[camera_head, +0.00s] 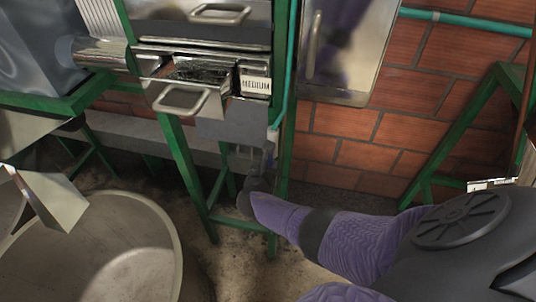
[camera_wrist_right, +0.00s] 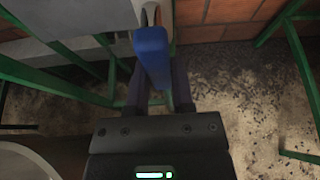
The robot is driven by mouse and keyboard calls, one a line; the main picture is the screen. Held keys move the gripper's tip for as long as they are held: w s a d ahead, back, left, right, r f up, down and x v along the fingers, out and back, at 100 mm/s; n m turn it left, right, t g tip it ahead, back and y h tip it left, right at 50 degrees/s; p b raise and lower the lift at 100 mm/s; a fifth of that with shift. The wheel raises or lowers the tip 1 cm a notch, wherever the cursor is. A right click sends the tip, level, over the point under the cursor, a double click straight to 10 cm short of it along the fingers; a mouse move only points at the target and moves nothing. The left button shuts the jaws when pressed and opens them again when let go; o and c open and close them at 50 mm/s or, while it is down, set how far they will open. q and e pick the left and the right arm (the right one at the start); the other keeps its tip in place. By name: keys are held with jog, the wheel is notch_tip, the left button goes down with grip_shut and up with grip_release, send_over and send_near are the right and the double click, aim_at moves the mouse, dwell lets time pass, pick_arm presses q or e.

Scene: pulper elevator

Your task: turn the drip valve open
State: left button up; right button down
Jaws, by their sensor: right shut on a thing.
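The drip valve's blue handle (camera_wrist_right: 152,55) stands between the two dark fingers of my right gripper (camera_wrist_right: 156,88) in the right wrist view. The gripper is shut on this handle. In the head view my right gripper (camera_head: 267,164) is at the lower end of the teal pipe (camera_head: 285,95), beside a green post. There the valve is small and mostly hidden by the gripper and wrist. My left gripper is not in view.
A green frame (camera_head: 187,165) carries metal trays, one labelled MEDIUM (camera_head: 255,84), above and left of the gripper. A large round tub (camera_head: 165,225) stands at lower left. A brick wall (camera_head: 345,122) is behind. Another green frame (camera_head: 465,115) stands at right.

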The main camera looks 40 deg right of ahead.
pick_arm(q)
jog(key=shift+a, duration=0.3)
pick_arm(e)
jog(key=shift+c, duration=2.4)
grip_release()
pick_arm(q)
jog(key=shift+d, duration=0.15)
pick_arm(e)
jog(key=shift+s+a+r+p, duration=0.2)
jog(key=shift+p, duration=0.15)
pick_arm(q)
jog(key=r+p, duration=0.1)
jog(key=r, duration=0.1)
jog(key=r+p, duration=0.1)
jog(key=p, duration=0.1)
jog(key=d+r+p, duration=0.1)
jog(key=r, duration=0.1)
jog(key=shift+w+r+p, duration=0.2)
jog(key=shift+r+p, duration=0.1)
jog(key=shift+p, duration=0.1)
pick_arm(e)
jog(key=v, duration=0.9)
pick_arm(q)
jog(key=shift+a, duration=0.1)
pick_arm(e)
jog(key=shift+s+a+f, duration=0.1)
jog(key=shift+f, duration=0.05)
